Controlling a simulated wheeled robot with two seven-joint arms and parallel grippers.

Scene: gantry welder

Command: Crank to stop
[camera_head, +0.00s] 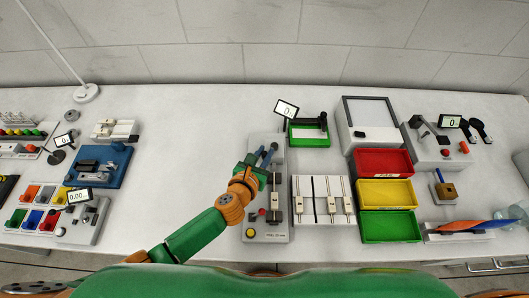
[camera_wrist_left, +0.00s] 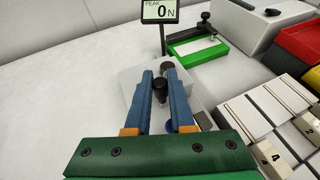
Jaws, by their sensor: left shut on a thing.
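The grey bench machine (camera_head: 268,237) stands mid-table, with a small display (camera_head: 287,109) on a post at its far end. In the left wrist view the display (camera_wrist_left: 160,10) reads "PEAK 0 N". My left gripper (camera_head: 268,155) is over the far end of the machine, its blue fingers pointing away from me. In the left wrist view the fingers (camera_wrist_left: 164,75) are shut on the black crank knob (camera_wrist_left: 160,89), which stands upright between them. The crank arm below is mostly hidden by the fingers and palm. My right gripper is not in view.
Right of the machine are a white panel with sliders (camera_head: 344,219), a green tray (camera_head: 309,142), and red (camera_head: 382,173), yellow (camera_head: 386,204) and green bins (camera_head: 390,240). A blue device (camera_head: 115,174) stands at left. The table between it and my arm is clear.

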